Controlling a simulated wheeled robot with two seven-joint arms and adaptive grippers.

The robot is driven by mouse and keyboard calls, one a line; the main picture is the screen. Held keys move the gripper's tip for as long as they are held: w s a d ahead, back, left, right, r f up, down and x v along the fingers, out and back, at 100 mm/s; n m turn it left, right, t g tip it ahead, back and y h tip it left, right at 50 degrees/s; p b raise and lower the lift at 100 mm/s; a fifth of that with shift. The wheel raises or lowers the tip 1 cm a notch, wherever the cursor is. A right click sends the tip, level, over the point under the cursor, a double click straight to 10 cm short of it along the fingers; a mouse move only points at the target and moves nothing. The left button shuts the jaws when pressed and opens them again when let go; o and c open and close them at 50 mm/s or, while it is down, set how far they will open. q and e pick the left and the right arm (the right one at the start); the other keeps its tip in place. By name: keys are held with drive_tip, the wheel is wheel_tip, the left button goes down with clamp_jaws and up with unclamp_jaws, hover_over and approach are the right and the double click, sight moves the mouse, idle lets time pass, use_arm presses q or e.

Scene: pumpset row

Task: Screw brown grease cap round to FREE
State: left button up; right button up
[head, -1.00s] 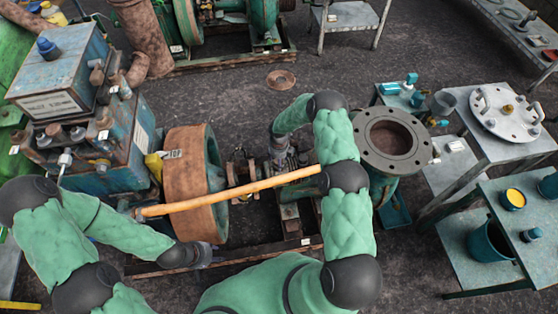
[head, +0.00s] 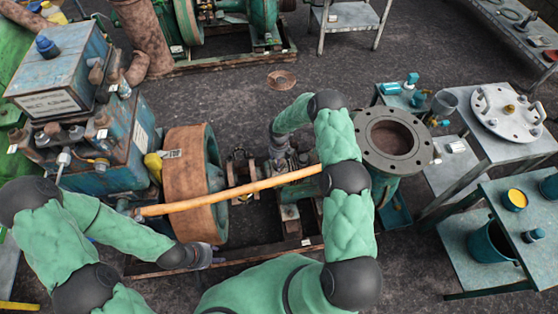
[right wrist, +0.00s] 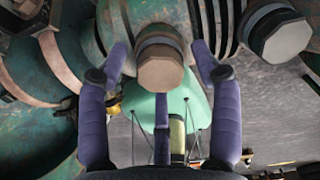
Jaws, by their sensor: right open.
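The brown grease cap (right wrist: 160,68), with a hexagonal face, shows in the middle of the right wrist view. My right gripper (right wrist: 161,52) is open, with its purple fingers on either side of the cap and small gaps visible. In the head view my right arm reaches to the pump in the middle, and its wrist largely hides the cap and fingertips. My left gripper (head: 207,256) is low over the front rail of the skid, away from the cap; its jaw opening is too small to read. The FREE mark is not readable in either view.
A second bolt-like hex head (right wrist: 284,36) is right of the cap. An orange bar (head: 230,190) crosses in front of the rusty wheel (head: 188,185). A large flanged pipe (head: 392,140) stands right of my right arm. Metal tables (head: 505,145) are farther right.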

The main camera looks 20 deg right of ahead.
drive_tip(key=shift+m+b, duration=0.35)
drive_tip(key=shift+m, duration=0.45)
drive_tip(key=shift+m+b, duration=0.35)
drive_tip(key=shift+m, duration=0.45)
drive_tip(key=c, duration=1.2)
drive_tip(key=shift+c, duration=0.4)
